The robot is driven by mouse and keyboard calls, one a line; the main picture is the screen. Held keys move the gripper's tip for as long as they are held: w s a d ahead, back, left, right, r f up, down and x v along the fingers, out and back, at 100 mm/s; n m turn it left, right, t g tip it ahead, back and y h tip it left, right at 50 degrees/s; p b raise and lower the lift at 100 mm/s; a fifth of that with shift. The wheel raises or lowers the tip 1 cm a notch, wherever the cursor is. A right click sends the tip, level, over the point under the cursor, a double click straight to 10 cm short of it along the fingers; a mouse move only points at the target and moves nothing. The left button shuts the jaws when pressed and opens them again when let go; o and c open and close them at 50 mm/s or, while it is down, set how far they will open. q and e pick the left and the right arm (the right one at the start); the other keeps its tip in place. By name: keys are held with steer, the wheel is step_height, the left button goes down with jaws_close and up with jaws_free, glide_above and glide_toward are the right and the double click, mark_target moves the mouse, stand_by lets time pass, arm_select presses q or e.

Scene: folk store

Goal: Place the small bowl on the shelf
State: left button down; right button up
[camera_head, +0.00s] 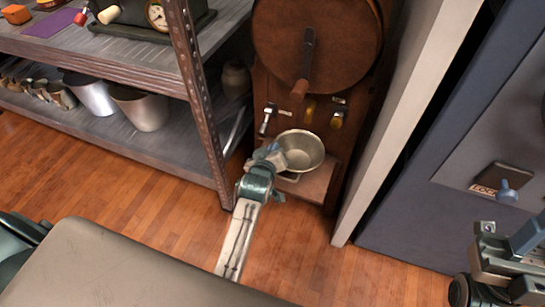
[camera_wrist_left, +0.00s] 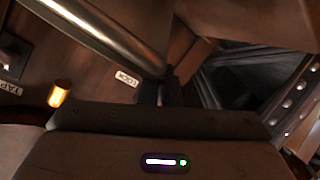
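The small bowl (camera_head: 302,148) is round, pale metal and upright in the head view, in front of the brown wooden dispenser. My left gripper (camera_head: 274,156) is at the bowl's left rim. In the left wrist view its dark fingers (camera_wrist_left: 161,93) are close together, at the end of a bright metal edge that looks like the rim. Whether the bowl touches the ledge below it is unclear. The metal shelf (camera_head: 185,165) stands at the left with two levels showing. My right gripper (camera_head: 507,245) is at the lower right, away from the bowl; its finger gap is unclear.
Metal pots (camera_head: 140,108) and several small cups stand on the lower shelf level; its front right part is bare. A rusty shelf post (camera_head: 195,75) stands between shelf and dispenser (camera_head: 318,40). A pale post (camera_head: 400,110) and blue-grey cabinet (camera_head: 430,215) are at the right.

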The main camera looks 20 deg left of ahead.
arm_select(q)
step_height(320, 180, down, 3)
steer(key=shift+r+b, duration=0.1)
steer(key=shift+b, duration=0.4)
steer(key=c, duration=1.6)
jaws_free()
steer(key=shift+c, duration=0.2)
